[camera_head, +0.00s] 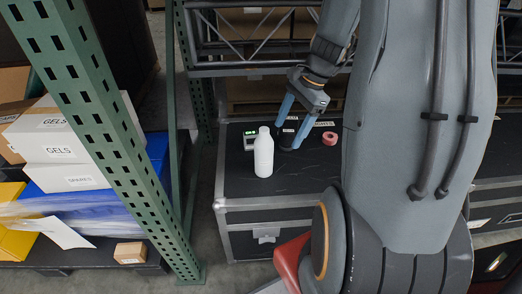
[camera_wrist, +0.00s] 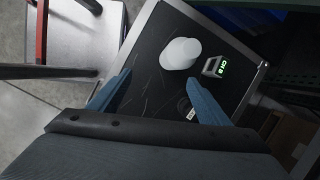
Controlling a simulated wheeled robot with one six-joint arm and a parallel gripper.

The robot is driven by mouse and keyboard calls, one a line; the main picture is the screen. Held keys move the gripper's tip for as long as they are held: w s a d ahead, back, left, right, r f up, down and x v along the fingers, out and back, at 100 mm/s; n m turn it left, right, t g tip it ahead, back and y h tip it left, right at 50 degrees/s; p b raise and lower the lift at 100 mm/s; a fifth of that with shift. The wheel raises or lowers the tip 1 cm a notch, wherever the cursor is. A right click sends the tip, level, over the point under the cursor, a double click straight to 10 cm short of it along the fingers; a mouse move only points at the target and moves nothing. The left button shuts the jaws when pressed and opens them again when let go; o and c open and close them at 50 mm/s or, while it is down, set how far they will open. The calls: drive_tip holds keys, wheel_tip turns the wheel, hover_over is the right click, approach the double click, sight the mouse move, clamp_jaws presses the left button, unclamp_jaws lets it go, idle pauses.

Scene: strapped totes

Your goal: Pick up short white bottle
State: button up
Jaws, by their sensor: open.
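A white bottle (camera_head: 263,153) stands upright on the black top of a metal-edged case (camera_head: 235,180). The fingers appear apart from the bottle.
A small device with a green display (camera_wrist: 214,67) stands close beside the bottle. A pink tape roll (camera_head: 329,138) lies on the case to the right. A dark round item with a label (camera_wrist: 188,112) lies near the right finger. A green rack post (camera_head: 110,120) rises at left, beside stacked boxes (camera_head: 62,145).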

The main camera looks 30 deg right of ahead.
sight(264, 147)
drive_tip(key=shift+m+y, duration=0.3)
drive_tip(key=shift+m, duration=0.3)
drive_tip(key=shift+w+a+f+b, duration=0.3)
drive_tip(key=shift+w+a+f, duration=0.6)
drive_tip(key=shift+f, duration=0.65)
drive_tip(key=shift+w+a+f+b, duration=0.3)
drive_tip(key=shift+w+a+f, duration=0.3)
drive_tip(key=shift+a+f, duration=0.75)
drive_tip(key=shift+w+a+f+b, duration=0.3)
drive_tip(key=shift+w+a+f, duration=0.55)
drive_tip(key=shift+f, duration=0.85)
drive_tip(key=shift+s, duration=0.1)
drive_tip(key=c, duration=1.6)
drive_tip(key=shift+r, duration=0.1)
